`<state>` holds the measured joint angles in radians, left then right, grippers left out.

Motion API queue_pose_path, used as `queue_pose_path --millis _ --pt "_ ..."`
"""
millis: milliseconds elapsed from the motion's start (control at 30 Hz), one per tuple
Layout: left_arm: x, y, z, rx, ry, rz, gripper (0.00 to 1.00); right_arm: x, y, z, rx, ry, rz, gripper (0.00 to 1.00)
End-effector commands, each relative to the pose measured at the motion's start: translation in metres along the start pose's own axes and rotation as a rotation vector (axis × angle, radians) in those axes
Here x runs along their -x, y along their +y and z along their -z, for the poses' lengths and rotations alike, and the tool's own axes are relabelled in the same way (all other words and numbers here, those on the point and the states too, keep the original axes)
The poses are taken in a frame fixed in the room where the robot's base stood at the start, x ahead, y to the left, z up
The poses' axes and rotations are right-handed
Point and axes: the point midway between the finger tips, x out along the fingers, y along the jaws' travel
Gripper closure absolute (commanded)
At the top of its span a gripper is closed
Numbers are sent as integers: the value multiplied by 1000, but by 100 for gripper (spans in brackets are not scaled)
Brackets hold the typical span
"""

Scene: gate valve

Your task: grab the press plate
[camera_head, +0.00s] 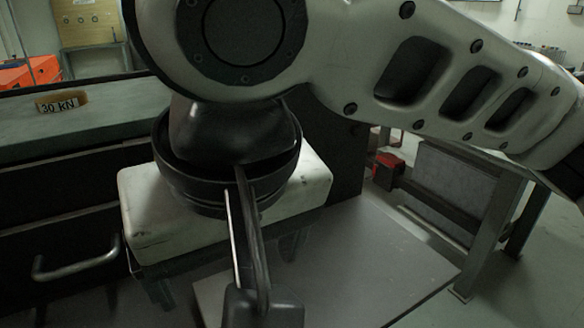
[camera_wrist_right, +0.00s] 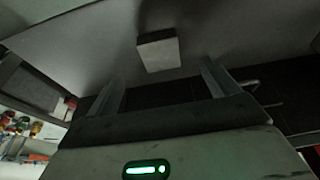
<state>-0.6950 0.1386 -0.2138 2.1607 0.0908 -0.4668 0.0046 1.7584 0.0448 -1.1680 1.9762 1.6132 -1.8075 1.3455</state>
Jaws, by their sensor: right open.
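My right gripper (camera_head: 223,268) points down in the head view, its pale body under my arm and its dark fingers partly hidden. In the right wrist view the two fingers (camera_wrist_right: 160,72) stand wide apart with nothing between them. A small pale rectangular block (camera_wrist_right: 158,50), which may be the press plate, sits against a broad grey surface (camera_wrist_right: 80,45), beyond the fingertips and roughly centred between them. A gap shows between the block and the fingers. The block does not show in the head view, where my right arm and gripper cover much of the middle. My left gripper is not in view.
A bench with a green top (camera_head: 95,125) and a drawer handle (camera_head: 75,262) stands at left, bearing a "30 KN" label (camera_head: 62,104). A flat grey plate-like surface (camera_head: 350,262) lies below my gripper. A metal-framed table (camera_head: 490,235) stands at right.

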Motion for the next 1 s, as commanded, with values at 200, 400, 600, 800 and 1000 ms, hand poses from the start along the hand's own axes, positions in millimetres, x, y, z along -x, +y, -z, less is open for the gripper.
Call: queue_pose_path --millis 200,400,600,800,1000 --pt "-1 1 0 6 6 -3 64 -33 0 0 -1 -1 0 13" --pt "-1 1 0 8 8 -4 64 -46 0 2 -3 -1 0 13" --pt "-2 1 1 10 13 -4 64 -76 1 9 -2 -2 0 13" --pt "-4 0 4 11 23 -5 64 -89 1 9 -1 0 1 13" --pt "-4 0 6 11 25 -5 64 -89 1 9 -1 0 1 18"
